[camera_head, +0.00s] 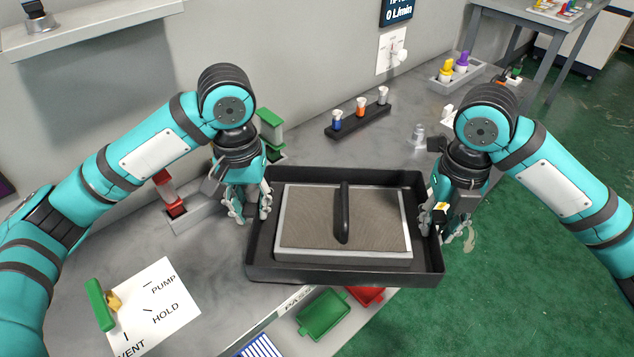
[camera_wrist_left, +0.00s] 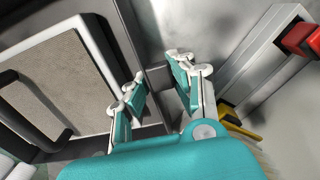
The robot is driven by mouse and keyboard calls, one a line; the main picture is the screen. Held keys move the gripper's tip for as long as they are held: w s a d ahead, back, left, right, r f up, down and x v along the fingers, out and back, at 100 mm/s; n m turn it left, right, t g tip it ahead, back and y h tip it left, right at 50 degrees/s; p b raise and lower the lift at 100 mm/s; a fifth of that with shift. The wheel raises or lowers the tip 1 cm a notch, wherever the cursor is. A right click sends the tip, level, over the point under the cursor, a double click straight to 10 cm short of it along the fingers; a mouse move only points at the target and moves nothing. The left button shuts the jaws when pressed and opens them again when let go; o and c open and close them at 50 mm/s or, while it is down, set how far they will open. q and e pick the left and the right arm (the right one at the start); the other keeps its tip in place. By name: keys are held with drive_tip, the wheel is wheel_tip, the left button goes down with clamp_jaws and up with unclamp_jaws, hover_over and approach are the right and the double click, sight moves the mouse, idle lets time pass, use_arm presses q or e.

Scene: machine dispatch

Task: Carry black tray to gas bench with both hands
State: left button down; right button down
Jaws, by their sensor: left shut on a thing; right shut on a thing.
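The black tray (camera_head: 262,259) is a wide, shallow box at the centre of the head view, above the front edge of the grey bench. A grey, white-edged panel (camera_head: 312,222) with a black handle (camera_head: 344,212) lies inside it. My left gripper (camera_head: 251,207) is shut on the tray's left wall, which also runs between the fingers in the left wrist view (camera_wrist_left: 157,82). My right gripper (camera_head: 442,220) is shut on the tray's right wall. I cannot tell whether the tray's underside touches the bench.
The grey bench (camera_head: 215,290) has a PUMP/HOLD/VENT card (camera_head: 157,308) with a green-handled valve (camera_head: 101,303) at the left front. A red-handled fixture (camera_head: 172,196) and a green one (camera_head: 271,128) stand beside the tray. A black rack (camera_head: 358,120) holds small bottles behind. Green (camera_head: 323,314) and red bins are below.

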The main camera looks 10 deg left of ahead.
use_arm(q)
drive_tip(key=shift+a+f, duration=0.25)
drive_tip(key=shift+f, duration=0.3)
use_arm(e)
drive_tip(key=shift+d+f, duration=0.3)
drive_tip(key=shift+f, duration=0.25)
use_arm(q)
drive_tip(key=c, duration=1.5)
unclamp_jaws()
drive_tip(key=shift+r, duration=0.2)
use_arm(e)
drive_tip(key=c, duration=1.5)
unclamp_jaws()
drive_tip(key=shift+r, duration=0.15)
use_arm(q)
drive_tip(key=o, duration=0.4)
drive_tip(key=shift+d, duration=0.1)
drive_tip(key=shift+c, duration=0.2)
use_arm(e)
drive_tip(key=o, duration=0.3)
drive_tip(key=shift+a, duration=0.1)
drive_tip(key=shift+o, duration=0.2)
use_arm(q)
drive_tip(key=shift+r, duration=0.1)
use_arm(e)
drive_tip(key=shift+a+r, duration=0.1)
use_arm(q)
wheel_tip(320, 180, up, 12)
use_arm(e)
wheel_tip(320, 180, up, 12)
